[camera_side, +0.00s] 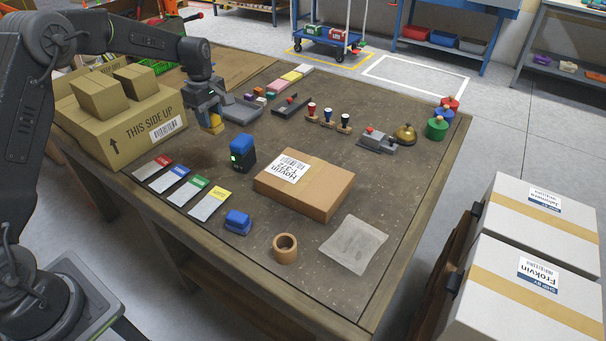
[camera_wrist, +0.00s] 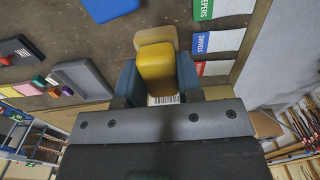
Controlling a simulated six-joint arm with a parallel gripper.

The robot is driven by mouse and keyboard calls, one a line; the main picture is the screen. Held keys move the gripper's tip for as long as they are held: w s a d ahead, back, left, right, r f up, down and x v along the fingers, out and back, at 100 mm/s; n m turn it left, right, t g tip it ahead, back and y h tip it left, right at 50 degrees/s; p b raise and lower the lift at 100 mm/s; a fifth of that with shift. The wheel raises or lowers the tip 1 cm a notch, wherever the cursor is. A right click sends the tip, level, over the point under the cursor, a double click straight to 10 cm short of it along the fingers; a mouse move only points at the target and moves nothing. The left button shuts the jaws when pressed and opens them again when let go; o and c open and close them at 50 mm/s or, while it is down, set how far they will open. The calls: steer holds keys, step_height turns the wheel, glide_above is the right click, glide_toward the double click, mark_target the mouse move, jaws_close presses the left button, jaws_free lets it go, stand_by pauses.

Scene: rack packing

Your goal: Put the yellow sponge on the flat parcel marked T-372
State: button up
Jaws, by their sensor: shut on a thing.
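The yellow sponge (camera_wrist: 156,70) is between the two blue-grey fingers of my gripper (camera_wrist: 158,62) in the wrist view. In the side view my gripper (camera_side: 209,117) is shut on it at the table's left, beside the big carton, with a little yellow of the sponge (camera_side: 215,123) showing below the fingers. Whether the sponge touches the table is hard to tell. The flat brown parcel (camera_side: 324,190) lies in the middle of the table, with a white label reading Hoyvin T-372 on top and nothing resting on it. My gripper is behind and left of it.
A blue-and-black device (camera_side: 243,154) stands between my gripper and the parcel. A grey tray (camera_side: 241,110) is right of the gripper. A large carton (camera_side: 122,128) with small boxes is at left. A tape roll (camera_side: 285,248) and a clear bag (camera_side: 353,244) lie in front of the parcel.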

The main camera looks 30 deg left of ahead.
steer(key=d+r, duration=0.1)
steer(key=d, duration=0.7)
glide_above(280, 173)
step_height(280, 173, down, 6)
steer(key=shift+s+f, duration=0.1)
steer(key=shift+f, duration=2.15)
steer(key=shift+f, duration=0.15)
steer(key=o, duration=0.9)
